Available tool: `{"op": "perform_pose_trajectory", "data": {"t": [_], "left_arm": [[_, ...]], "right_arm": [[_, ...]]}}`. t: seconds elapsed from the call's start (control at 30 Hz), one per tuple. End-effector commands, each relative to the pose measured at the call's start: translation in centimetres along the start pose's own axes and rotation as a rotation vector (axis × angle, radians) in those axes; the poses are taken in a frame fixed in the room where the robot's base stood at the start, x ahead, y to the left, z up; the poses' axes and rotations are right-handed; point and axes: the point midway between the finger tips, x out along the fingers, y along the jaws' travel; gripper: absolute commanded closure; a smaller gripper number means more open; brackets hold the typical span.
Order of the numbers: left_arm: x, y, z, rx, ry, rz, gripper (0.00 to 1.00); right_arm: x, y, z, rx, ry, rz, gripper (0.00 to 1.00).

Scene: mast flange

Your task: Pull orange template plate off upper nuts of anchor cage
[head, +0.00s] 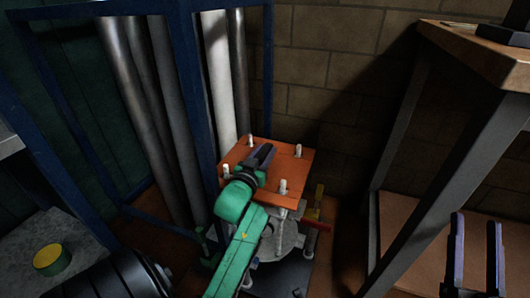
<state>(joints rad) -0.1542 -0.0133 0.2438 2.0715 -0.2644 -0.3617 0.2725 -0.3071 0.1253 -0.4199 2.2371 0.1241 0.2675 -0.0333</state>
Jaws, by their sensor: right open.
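The orange template plate (295,160) lies roughly level on top of the anchor cage, with pale bolt ends (283,186) standing up through it near its corners. Below it, part of the cage's grey round plate (292,240) shows beside my green arm. My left gripper (263,155) is over the middle of the orange plate, its dark fingers pointing away from me. My arm hides part of the plate's near left side, and I cannot tell whether the fingers touch or grip it. My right gripper (474,255) is open and empty at the lower right, apart from the plate.
A blue frame (190,80) holding upright grey pipes (218,75) stands close behind and left of the cage. A wooden-topped bench (480,50) with dark legs is at the right. A yellow-topped can (52,259) sits at lower left. A brick wall (340,60) closes the back.

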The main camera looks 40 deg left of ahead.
Motion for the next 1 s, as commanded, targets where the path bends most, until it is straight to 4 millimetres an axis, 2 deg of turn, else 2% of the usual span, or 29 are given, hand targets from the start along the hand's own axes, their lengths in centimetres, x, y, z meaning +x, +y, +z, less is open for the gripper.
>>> {"op": "perform_pose_trajectory", "data": {"t": [0.03, 0.07, 0.1, 1.0], "left_arm": [[0.0, 0.0, 0.0, 0.0, 0.0, 0.0, 0.84], [0.0, 0.0, 0.0, 0.0, 0.0, 0.0, 0.95], [0.0, 0.0, 0.01, 0.0, 0.0, 0.0, 1.0], [0.01, 0.0, 0.02, 0.0, 0.0, 0.0, 1.0]], "right_arm": [[0.0, 0.0, 0.02, 0.0, -0.001, 0.0, 0.38], [0.0, 0.0, 0.02, 0.0, -0.001, 0.0, 0.38], [-0.01, 0.0, 0.03, 0.0, -0.001, 0.0, 0.38], [-0.07, -0.02, 0.18, 0.001, -0.005, 0.0, 0.38]]}}
